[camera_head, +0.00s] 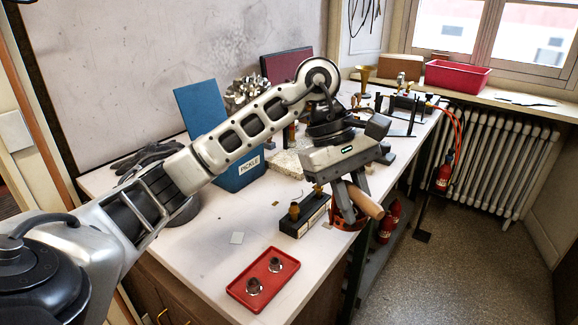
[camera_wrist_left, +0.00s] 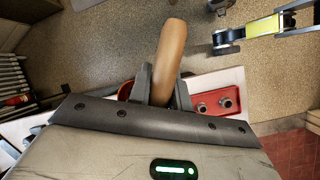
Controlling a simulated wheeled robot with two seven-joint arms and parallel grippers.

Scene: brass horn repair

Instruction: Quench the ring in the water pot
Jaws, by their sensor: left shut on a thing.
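My left gripper (camera_head: 354,207) is shut on a tan wooden handle (camera_head: 367,202) near the bench's front edge. In the left wrist view the handle (camera_wrist_left: 169,55) stands out from between the fingers; what it belongs to is hidden. An orange-brown round rim (camera_head: 337,223) shows just below the fingers, partly covered; I cannot tell whether it is the water pot. A red tray (camera_head: 238,293) at the front holds two small dark pieces with shiny ring-like bases (camera_head: 254,287); the tray also shows in the left wrist view (camera_wrist_left: 233,98).
A dark block with brass knobs (camera_head: 305,217) stands left of the gripper. A blue box labelled PICKLE (camera_head: 238,175) is behind my left arm. Several tools and a torch hose (camera_head: 452,122) are at the back right. Bare benchtop (camera_head: 208,258) lies left of the tray.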

